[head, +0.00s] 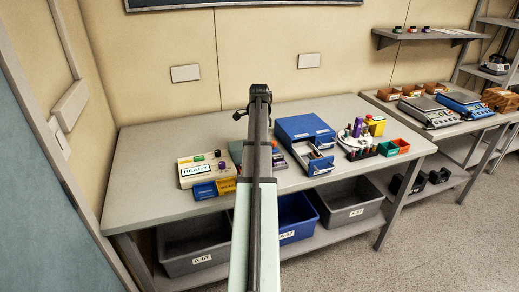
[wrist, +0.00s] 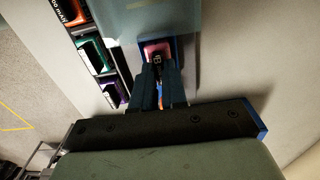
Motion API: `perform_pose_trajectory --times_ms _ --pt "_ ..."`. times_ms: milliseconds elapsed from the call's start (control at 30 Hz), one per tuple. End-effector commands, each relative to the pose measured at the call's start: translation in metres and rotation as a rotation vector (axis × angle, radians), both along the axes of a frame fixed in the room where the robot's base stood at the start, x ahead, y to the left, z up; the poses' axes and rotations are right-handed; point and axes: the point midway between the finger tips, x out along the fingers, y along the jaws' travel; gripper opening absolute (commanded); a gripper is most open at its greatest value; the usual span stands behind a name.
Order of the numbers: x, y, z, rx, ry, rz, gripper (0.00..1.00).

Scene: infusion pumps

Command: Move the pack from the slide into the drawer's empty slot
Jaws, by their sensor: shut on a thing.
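In the wrist view, my gripper (wrist: 158,82) is shut on a pink pack (wrist: 157,49), held at the fingertips. The pack sits in a narrow blue-edged slide (wrist: 177,48) at the front of a grey-blue pump (wrist: 160,18). I cannot tell whether the pack is lifted clear of the slide. In the head view, my arm covers the gripper, the pack and most of the pump. The open drawer (head: 314,162) of the blue cabinet (head: 303,130) is right of my arm. Its empty slot is too small to make out there.
In the wrist view, a dark rack (wrist: 95,50) with orange, green and purple packs lies left of my gripper. In the head view, a READY device (head: 205,170) stands left of my arm. A round white tray (head: 358,138) with small items stands right of the cabinet. The table's left end is clear.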

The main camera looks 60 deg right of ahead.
Motion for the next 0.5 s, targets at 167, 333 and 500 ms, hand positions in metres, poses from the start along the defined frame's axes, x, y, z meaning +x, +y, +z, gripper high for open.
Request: perform_pose_trajectory --times_ms 167,333,500 --pt "0.0001 -0.0001 0.0001 0.0 0.0 0.0 0.0" --pt "0.0001 -0.0002 0.0025 0.0 0.0 0.0 0.0" --pt "0.0002 -0.0004 0.0093 0.0 0.0 0.0 0.0"
